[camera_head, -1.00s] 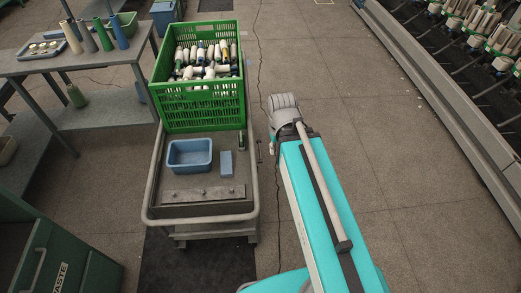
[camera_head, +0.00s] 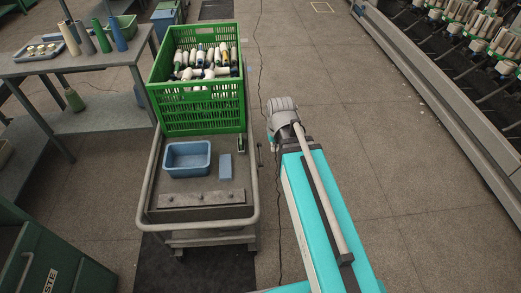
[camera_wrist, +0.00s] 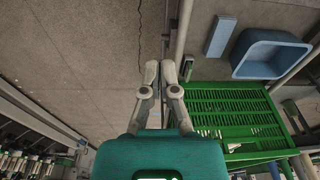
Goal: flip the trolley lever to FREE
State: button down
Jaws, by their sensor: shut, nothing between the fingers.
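The trolley (camera_head: 205,224) has a grey tube frame and stands left of my arm. A small dark upright part on the outside of its right rail (camera_head: 259,154) looks like the lever; its marking is too small to read. In the wrist view, the trolley rail (camera_wrist: 183,28) runs just beyond my fingertips, and a small part (camera_wrist: 166,42) sticks out beside it. My gripper (camera_wrist: 160,72) is shut and empty, pointing toward that rail, with no clear contact. In the head view, the fingers are hidden behind my wrist.
A green crate (camera_head: 197,106) of yarn cones stands on the trolley's far end. A blue bin (camera_head: 187,172) and a blue block (camera_head: 225,167) lie on its deck. A bench (camera_head: 70,62) stands left, a green waste bin (camera_head: 55,268) front left. The floor right of my arm is clear up to the winder.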

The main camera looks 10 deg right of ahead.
aim_at(259, 145)
jog(key=w+d+f+t+b, duration=0.1)
jog(key=w+f+t+b, duration=0.4)
jog(key=w+f+b, duration=1.4)
jog(key=shift+w+f+m+y+b, duration=0.3)
jog(key=shift+w+f+b, duration=0.1)
jog(key=shift+w+b, duration=1)
jog(key=shift+f, duration=0.1)
jog(key=b+x, duration=0.5)
jog(key=x, duration=0.2)
jog(key=b+x, duration=0.6)
jog(key=shift+w+f+b, duration=0.2)
jog(key=shift+w+b, duration=0.1)
jog(key=shift+w, duration=0.15)
jog(key=shift+w+a+f, duration=0.1)
jog(key=shift+a+f, duration=0.05)
jog(key=shift+f, duration=0.05)
